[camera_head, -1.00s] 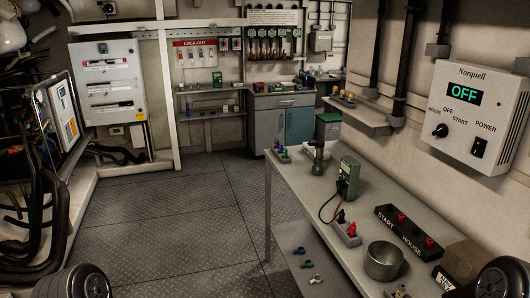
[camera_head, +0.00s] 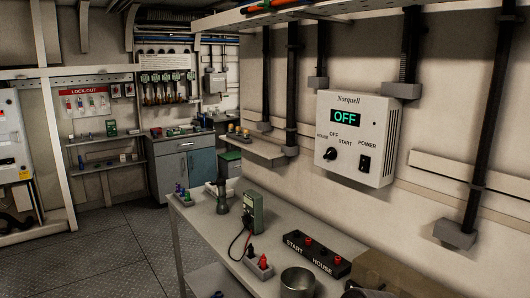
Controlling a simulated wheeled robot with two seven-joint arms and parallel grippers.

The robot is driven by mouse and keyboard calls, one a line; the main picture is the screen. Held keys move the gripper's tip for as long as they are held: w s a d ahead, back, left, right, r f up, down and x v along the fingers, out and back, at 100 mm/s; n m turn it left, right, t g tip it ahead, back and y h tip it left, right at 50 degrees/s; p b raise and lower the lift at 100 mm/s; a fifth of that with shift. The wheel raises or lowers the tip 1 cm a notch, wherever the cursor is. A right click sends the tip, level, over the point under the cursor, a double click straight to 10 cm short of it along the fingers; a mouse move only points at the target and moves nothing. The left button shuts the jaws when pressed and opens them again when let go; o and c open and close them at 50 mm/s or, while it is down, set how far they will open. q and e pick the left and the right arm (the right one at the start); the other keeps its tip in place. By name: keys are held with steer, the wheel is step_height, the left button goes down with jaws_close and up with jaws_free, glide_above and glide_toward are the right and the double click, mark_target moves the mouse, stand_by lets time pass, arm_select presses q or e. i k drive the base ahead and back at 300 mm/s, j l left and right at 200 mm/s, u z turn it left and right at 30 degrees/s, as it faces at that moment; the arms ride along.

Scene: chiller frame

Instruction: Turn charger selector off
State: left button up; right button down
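The Norquell charger (camera_head: 356,136) is a white box on the right wall, above the workbench. Its green display (camera_head: 345,117) reads OFF. The black selector knob (camera_head: 330,153) is at its lower left, among the labels HOUSE, OFF and START. Which label the knob points to is too small to tell for sure. A black power switch (camera_head: 365,163) sits at its lower right under POWER. Neither of my grippers shows in this view.
The grey workbench (camera_head: 205,234) below the charger holds a green meter (camera_head: 252,208), a black START/HOUSE terminal block (camera_head: 316,254) and a metal bowl (camera_head: 297,283). Black vertical pipes flank the charger. The floor (camera_head: 120,255) at left is open.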

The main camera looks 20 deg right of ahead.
mark_target(331, 153)
steer(key=z, duration=1.2)
steer(key=j+z, duration=0.2)
steer(key=j, duration=0.25)
steer(key=j+z, duration=0.15)
steer(key=j, duration=0.3)
steer(key=j+z, duration=0.2)
steer(key=j, duration=0.25)
steer(key=k+j+z, duration=0.15)
steer(key=j, duration=0.3)
steer(key=j+z, duration=0.2)
steer(key=j, duration=0.2)
steer(key=k+j+z, duration=0.15)
steer(key=j, duration=0.25)
